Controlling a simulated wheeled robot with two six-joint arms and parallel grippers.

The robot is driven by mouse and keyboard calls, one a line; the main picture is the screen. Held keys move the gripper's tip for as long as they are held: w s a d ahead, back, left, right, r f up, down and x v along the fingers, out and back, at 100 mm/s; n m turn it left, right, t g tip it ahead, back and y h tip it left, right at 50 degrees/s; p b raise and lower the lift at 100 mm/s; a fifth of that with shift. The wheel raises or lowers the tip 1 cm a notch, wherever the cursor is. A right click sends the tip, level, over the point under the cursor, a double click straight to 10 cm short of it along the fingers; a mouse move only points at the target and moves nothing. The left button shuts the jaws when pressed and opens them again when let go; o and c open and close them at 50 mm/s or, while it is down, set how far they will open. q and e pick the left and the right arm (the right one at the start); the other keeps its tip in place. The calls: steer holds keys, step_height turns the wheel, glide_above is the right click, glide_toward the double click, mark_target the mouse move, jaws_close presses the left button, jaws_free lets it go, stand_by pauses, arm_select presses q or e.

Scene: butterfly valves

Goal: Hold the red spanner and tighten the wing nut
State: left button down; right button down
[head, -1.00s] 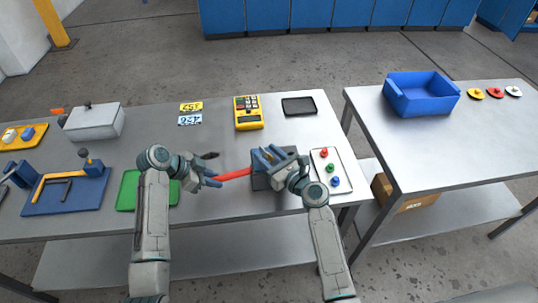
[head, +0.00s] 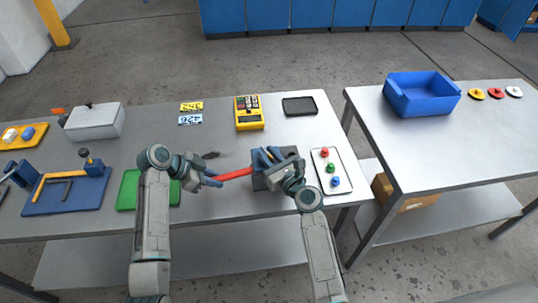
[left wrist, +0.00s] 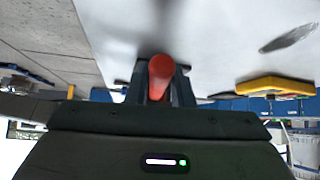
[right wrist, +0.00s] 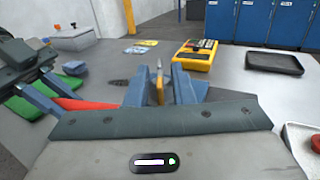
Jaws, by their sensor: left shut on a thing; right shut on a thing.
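The red spanner (head: 236,173) lies level between my two grippers in the head view. My left gripper (head: 213,181) is shut on its handle; the spanner's red end (left wrist: 161,73) shows between the fingers in the left wrist view. The spanner's other end runs to a dark grey block (head: 266,184) under my right gripper. My right gripper (head: 268,156) is above that block, shut on the wing nut. A brass-coloured part of the wing nut (right wrist: 160,86) shows between its blue fingers in the right wrist view. Those fingers and the arm hide most of the nut in the head view.
A white tray with coloured knobs (head: 331,169) is close to the right of my right gripper. A green mat (head: 130,190) lies by my left arm. A yellow meter (head: 248,113) and black tray (head: 299,106) stand behind. A blue bin (head: 421,94) is on the right table.

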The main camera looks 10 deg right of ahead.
steer(key=c, duration=1.3)
jaws_free()
steer(key=v, duration=1.2)
